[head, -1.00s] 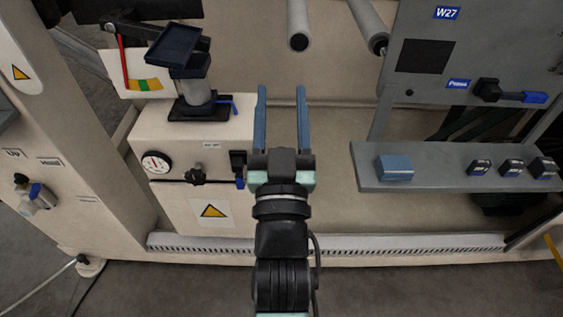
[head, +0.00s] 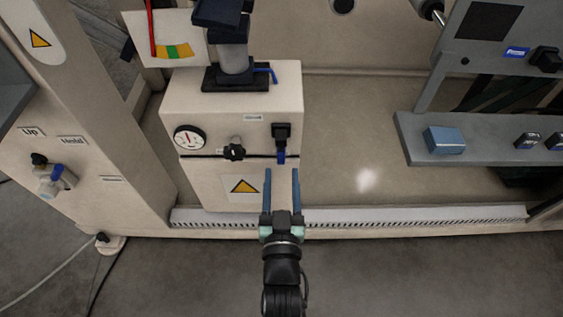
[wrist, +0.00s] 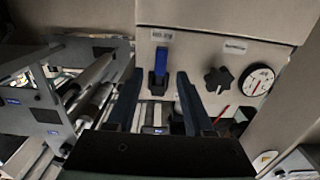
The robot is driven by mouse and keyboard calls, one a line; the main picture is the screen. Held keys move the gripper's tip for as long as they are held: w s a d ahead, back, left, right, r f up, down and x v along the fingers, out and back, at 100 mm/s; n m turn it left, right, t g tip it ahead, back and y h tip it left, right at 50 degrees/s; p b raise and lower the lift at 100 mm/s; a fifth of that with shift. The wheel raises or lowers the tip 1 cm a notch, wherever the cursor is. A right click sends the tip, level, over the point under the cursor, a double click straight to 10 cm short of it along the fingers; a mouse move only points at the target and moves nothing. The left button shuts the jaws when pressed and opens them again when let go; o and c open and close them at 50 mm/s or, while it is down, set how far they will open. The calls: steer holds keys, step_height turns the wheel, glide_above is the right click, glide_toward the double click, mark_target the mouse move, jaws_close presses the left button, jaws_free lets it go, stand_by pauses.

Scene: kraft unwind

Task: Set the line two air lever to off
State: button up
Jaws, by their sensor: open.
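A lever with a black body and a blue handle (head: 281,157) is on the front of the beige box (head: 232,100), at its right side. The handle points down in the head view. The lever shows between my fingers in the wrist view (wrist: 161,66), where the handle points up. A small label is near it, too blurred to read, so I cannot confirm its line. My gripper (head: 282,182) is open and empty, fingers toward the lever and just below it in the head view. The gripper (wrist: 159,88) also shows in the wrist view. I cannot tell whether it touches the lever.
A black knob (head: 233,150) and a round gauge (head: 189,138) are left of the lever. A grey shelf (head: 430,159) with a blue box (head: 444,140) juts out at right.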

mark_target(281, 158)
steer(key=shift+w+b, duration=0.6)
steer(key=shift+w, duration=1.95)
jaws_close()
